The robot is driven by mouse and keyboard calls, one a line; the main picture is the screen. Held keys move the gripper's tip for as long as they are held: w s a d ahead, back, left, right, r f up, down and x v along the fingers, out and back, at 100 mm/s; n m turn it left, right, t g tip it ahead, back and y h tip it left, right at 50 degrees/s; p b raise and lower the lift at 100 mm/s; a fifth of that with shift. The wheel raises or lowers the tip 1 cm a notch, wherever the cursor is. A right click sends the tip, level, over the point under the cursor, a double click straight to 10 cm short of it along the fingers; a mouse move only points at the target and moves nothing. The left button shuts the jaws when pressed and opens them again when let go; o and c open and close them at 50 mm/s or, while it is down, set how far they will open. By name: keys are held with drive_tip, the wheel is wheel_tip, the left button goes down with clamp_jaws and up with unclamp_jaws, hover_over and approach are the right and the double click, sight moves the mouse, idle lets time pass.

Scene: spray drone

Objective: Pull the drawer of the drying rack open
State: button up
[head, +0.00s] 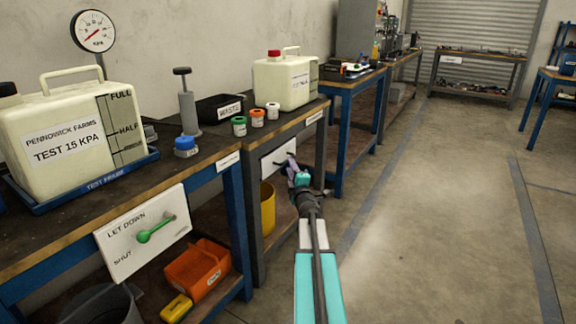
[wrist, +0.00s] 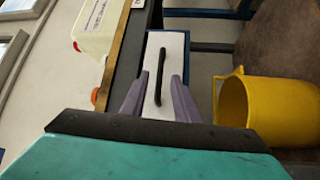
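A white drawer front (head: 271,162) is set under the top of the second workbench in the head view. In the wrist view the drawer front (wrist: 172,52) carries a long black bar handle (wrist: 160,72). My gripper (head: 288,163) is in front of this drawer and covers part of it in the head view. In the wrist view my gripper (wrist: 157,90) has its two grey-purple fingers apart, one on each side of the handle, with gaps showing. I cannot tell how deep the fingertips reach. The drawer looks shut.
A yellow bucket (wrist: 262,105) stands right of the fingers in the wrist view, below the bench. A white panel with a green lever (head: 145,235) is on the nearer bench. Small pots and a white canister (head: 285,82) stand on the bench top. The floor at right is clear.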

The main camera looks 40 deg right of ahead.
drive_tip(key=shift+b+x, duration=0.45)
drive_tip(key=shift+x, duration=1.8)
clamp_jaws()
drive_tip(key=shift+a, duration=0.2)
